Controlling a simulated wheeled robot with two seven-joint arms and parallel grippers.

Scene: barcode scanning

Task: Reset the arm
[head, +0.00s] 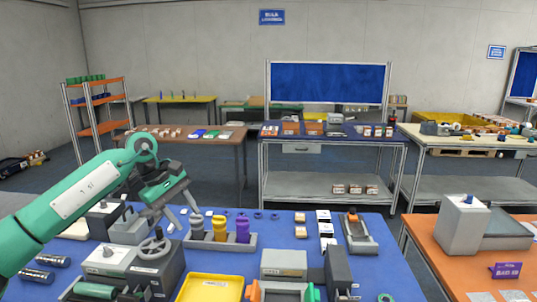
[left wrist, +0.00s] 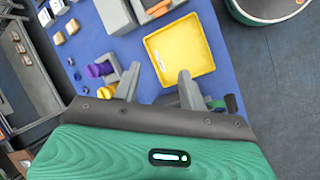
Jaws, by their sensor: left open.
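My left arm (head: 75,205) reaches in from the left over the blue table (head: 375,232). My left gripper (head: 184,213) points down and to the right, above the table by the row of grey, yellow and purple cylinders. In the left wrist view, its two grey fingers (left wrist: 160,88) are spread apart with nothing held between them. The yellow tray (left wrist: 180,47) shows beyond the fingers in that view. My right gripper is not in view.
A rack holds the purple cylinder (head: 243,230) and its neighbours close to the left gripper. A grey machine with a handwheel (head: 154,250) stands in front of it. Small boxes (head: 325,229) stand right of centre. An orange table (head: 440,245) is at the right.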

